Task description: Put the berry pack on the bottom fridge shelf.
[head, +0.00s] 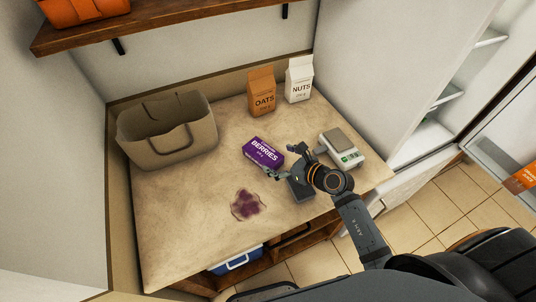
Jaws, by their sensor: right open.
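The berry pack (263,151) is a purple box labelled BERRIES, lying on the beige counter (175,235). My right gripper (283,162) is open, just right of the pack's right end. One finger is close to the pack's lower right corner; I cannot tell whether it touches. The fridge (450,100) stands open at the right, with white shelves in it. Its bottom shelf (428,135) is partly hidden by the fridge wall. My left gripper is not in view.
A scale (341,147) sits right of the gripper. Oats (261,92) and nuts (299,79) bags stand at the back. A basket (168,145) is at the left. A purple stain (246,205) marks the counter. A blue-and-white box (236,261) is below the counter.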

